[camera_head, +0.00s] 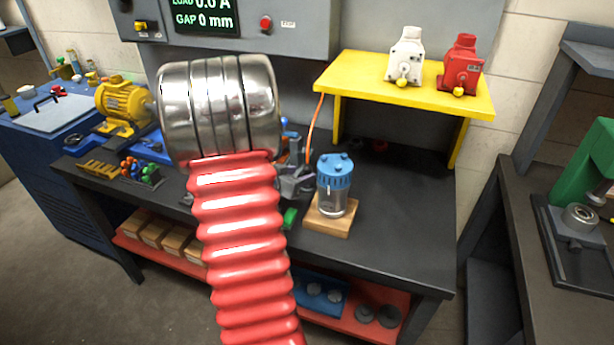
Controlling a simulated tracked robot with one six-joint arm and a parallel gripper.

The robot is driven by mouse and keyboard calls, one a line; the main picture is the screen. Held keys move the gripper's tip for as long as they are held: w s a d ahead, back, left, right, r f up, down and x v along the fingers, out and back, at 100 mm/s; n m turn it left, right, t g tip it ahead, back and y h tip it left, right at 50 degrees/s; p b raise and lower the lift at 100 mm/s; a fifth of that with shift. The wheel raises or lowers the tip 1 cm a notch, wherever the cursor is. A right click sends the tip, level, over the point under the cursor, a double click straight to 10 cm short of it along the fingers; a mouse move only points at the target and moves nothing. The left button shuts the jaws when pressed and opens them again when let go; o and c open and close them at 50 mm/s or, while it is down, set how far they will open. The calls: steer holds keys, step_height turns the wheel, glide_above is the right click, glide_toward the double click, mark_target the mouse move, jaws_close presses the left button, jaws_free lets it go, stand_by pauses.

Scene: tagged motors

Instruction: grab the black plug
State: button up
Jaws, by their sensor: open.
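I cannot make out a black plug; it may be hidden behind my arm or lost against the dark bench. My arm, a red ribbed sleeve topped by a shiny ringed metal section, fills the left middle of the head view. It covers part of the dark workbench (400,225). I cannot pick out my gripper's fingers; the metal section hides what is behind it. A grey mechanism (296,181) shows just right of the sleeve, partly covered, and I cannot tell what it is. A thin orange cord (315,122) runs down from the panel behind it.
A blue-capped clear jar (334,187) stands on a wooden block (331,217). A yellow shelf (375,79) holds a white motor (405,57) and a red motor (461,66). A yellow motor (124,109) is at left. The bench's right part is clear.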

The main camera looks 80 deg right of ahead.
mark_target(305, 172)
steer(key=shift+x, duration=2.55)
steer(key=shift+c, duration=0.3)
steer(key=c, duration=1)
steer(key=shift+r, duration=0.1)
step_height(305, 172, up, 10)
steer(key=shift+f, duration=0.1)
